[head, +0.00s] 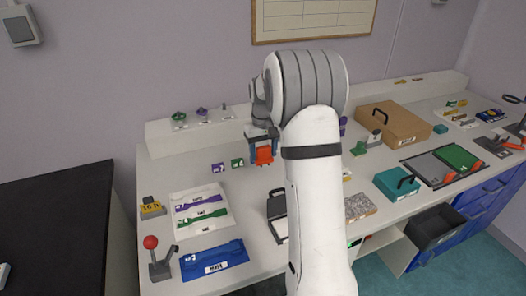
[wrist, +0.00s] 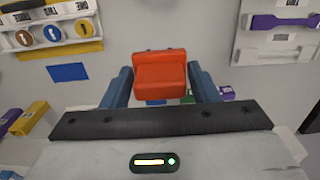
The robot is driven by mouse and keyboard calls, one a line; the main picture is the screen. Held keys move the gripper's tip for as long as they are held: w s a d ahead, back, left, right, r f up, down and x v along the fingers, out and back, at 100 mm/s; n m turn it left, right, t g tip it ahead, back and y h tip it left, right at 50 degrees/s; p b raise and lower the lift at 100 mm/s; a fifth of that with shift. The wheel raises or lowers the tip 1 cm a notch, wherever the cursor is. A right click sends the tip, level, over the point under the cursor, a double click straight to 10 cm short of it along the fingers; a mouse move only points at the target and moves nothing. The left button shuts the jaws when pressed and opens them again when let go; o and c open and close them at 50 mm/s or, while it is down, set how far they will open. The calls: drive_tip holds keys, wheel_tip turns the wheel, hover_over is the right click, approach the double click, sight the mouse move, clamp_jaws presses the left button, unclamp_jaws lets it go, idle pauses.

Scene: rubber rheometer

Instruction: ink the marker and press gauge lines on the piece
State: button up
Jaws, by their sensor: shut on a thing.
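My gripper (wrist: 160,82) is shut on an orange-red block-like tool (wrist: 160,75), which looks like the marker. In the head view the red tool (head: 264,156) hangs above the bench, and my arm hides part of the area around it. A dark open case with a pale inside (head: 277,206), perhaps the ink pad, lies on the bench, partly behind my arm. A purple dumbbell-shaped strip (head: 199,202) and a green one (head: 203,219) lie on a white sheet or tray at left. The purple strip also shows in the wrist view (wrist: 285,21). The marker's underside is hidden.
A blue tray (head: 213,263) and a red-knobbed lever device (head: 155,258) stand at the front left. A brown box (head: 393,124), a teal box (head: 396,184) and a green plate (head: 456,157) are at right.

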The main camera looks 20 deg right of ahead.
sight(263, 147)
wheel_tip(263, 147, up, 12)
drive_tip(key=p, duration=0.8)
idle(0.5)
